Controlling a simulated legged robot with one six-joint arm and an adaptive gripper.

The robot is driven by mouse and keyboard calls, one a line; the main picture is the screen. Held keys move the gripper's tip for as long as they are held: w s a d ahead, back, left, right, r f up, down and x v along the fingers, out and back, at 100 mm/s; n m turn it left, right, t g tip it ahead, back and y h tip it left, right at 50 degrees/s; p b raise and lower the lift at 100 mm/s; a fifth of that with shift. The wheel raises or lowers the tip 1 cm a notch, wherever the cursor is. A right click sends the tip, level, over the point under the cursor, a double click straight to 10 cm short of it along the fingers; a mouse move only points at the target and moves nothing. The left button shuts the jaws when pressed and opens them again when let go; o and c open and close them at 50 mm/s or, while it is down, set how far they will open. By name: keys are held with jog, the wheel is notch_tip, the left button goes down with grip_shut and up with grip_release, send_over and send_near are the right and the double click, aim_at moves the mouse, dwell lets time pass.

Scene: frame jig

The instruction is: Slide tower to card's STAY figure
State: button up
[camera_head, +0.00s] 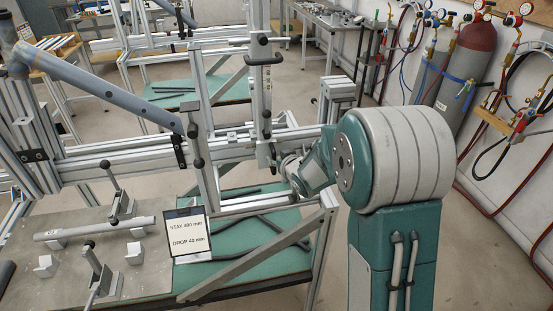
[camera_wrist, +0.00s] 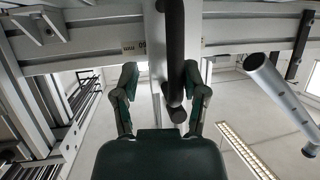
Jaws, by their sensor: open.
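The card (camera_head: 187,231) on the fixture reads STAY with a three-digit mm figure, its digits too small to be sure of, and DROP 40 mm. The tower (camera_head: 262,80) is an upright aluminium post with black handles, standing on the long horizontal rail (camera_head: 110,163). My gripper (camera_head: 283,163) is low at the tower's right side, its fingers partly hidden. In the wrist view, my gripper (camera_wrist: 160,78) is open. A black bar handle (camera_wrist: 175,45) on the tower lies between the fingers, nearer the right one; contact is unclear. Scale marks (camera_wrist: 133,46) show beside it.
A grey-blue tube (camera_head: 100,88) slopes down toward the rail left of the tower; its end also shows in the wrist view (camera_wrist: 285,95). A plate with clamps (camera_head: 120,205) and a short tube lies front left. Gas cylinders (camera_head: 470,60) stand by the right wall.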

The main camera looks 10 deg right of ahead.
jog(key=shift+a, duration=1)
jog(key=shift+s+a+r, duration=0.1)
jog(key=shift+s+a, duration=0.05)
jog(key=v, duration=1.1)
jog(key=shift+s+d, duration=0.3)
jog(key=shift+d, duration=0.15)
jog(key=shift+a, duration=0.1)
